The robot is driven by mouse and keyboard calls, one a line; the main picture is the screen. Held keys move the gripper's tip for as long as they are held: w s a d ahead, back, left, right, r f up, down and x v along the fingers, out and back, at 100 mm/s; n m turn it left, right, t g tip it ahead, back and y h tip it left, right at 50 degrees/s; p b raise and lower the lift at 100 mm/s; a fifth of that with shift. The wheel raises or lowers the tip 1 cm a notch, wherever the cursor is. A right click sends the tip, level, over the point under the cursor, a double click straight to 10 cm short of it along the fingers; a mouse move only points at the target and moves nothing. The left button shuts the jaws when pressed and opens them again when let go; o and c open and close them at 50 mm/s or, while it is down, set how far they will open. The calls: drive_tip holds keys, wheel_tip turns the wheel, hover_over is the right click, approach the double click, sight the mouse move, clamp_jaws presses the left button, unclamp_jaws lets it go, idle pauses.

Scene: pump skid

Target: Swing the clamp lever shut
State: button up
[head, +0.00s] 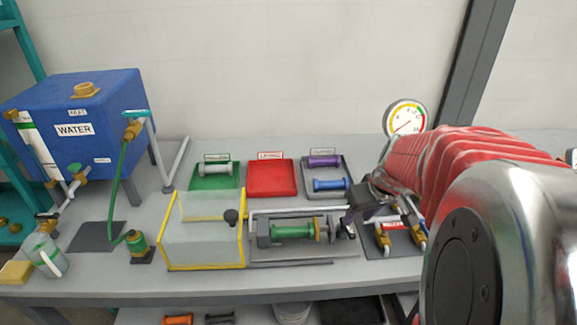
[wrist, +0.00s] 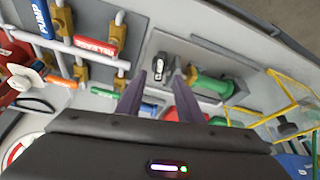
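The clamp holds a green cylinder (head: 290,231) in a grey cradle at the front middle of the bench. The same cylinder shows in the wrist view (wrist: 212,87). A dark, pale-edged part that looks like the clamp lever (wrist: 160,67) stands just past my fingertips in the wrist view. My gripper (wrist: 158,80) is open, its two dark fingers apart, with that part seen in the gap. I cannot tell whether they touch it. In the head view my gripper (head: 350,212) is above the right end of the clamp, partly hiding the lever there.
A yellow-framed clear guard (head: 205,245) with a black knob (head: 231,216) stands left of the clamp. Valves and pipes (head: 400,236) crowd its right side. Green (head: 215,182), red (head: 270,180) and grey trays are behind. A pressure gauge (head: 405,118) stands at the back.

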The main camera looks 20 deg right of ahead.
sight(350, 230)
drive_tip(key=shift+x, duration=3.5)
drive_tip(key=shift+c, duration=0.7)
clamp_jaws()
